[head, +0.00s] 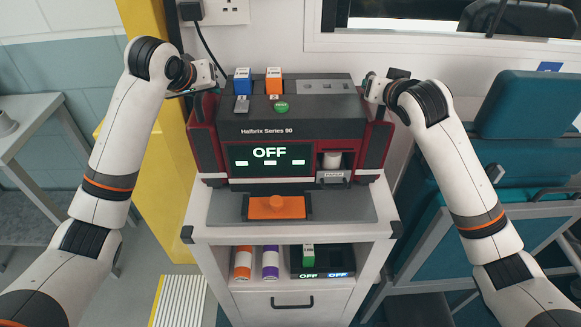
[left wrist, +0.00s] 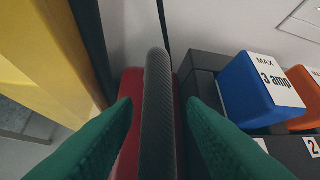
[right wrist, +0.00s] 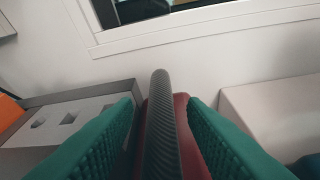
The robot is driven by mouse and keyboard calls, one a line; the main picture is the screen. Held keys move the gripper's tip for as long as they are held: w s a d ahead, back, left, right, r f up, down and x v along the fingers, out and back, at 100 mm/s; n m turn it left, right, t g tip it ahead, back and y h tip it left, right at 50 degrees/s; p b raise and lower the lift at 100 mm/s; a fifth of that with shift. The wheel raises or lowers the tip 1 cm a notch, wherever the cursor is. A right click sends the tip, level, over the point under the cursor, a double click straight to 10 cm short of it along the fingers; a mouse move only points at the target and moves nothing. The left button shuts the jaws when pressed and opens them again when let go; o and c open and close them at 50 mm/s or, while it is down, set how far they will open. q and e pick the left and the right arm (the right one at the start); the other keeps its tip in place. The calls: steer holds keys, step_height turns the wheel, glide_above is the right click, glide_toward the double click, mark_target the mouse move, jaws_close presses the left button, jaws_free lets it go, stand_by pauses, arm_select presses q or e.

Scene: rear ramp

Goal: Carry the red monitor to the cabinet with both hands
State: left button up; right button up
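The red monitor (head: 270,135) has dark panels, a screen reading OFF and "Halbrix Series 90" on its front. It stands upright on a white cabinet-like stand (head: 192,218). My left gripper (head: 202,90) is at its left side. In the left wrist view, green fingers stand on both sides of a ribbed dark handle (left wrist: 158,110), with narrow gaps. My right gripper (head: 376,88) is at its right side. In the right wrist view, its fingers likewise straddle the other ribbed handle (right wrist: 160,120), with gaps. Both look open around the handles.
A blue block (head: 242,82) and an orange block (head: 274,80) sit on the monitor's top. A black cord runs from the wall socket (head: 228,10) down behind it. A yellow post (head: 160,190) stands left, a teal seat (head: 520,110) right.

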arm_select(q)
steer(key=shift+s+r, duration=0.1)
steer(key=shift+r, duration=0.1)
arm_select(e)
steer(key=shift+w, duration=0.1)
steer(key=shift+s+r, duration=0.1)
steer(key=shift+s, duration=0.2)
arm_select(q)
steer(key=v, duration=1.2)
arm_select(e)
steer(key=v, duration=1.1)
steer(key=shift+s, duration=0.3)
arm_select(q)
steer(key=shift+s+f, duration=0.1)
steer(key=shift+f, duration=0.05)
arm_select(e)
steer(key=shift+r, duration=0.1)
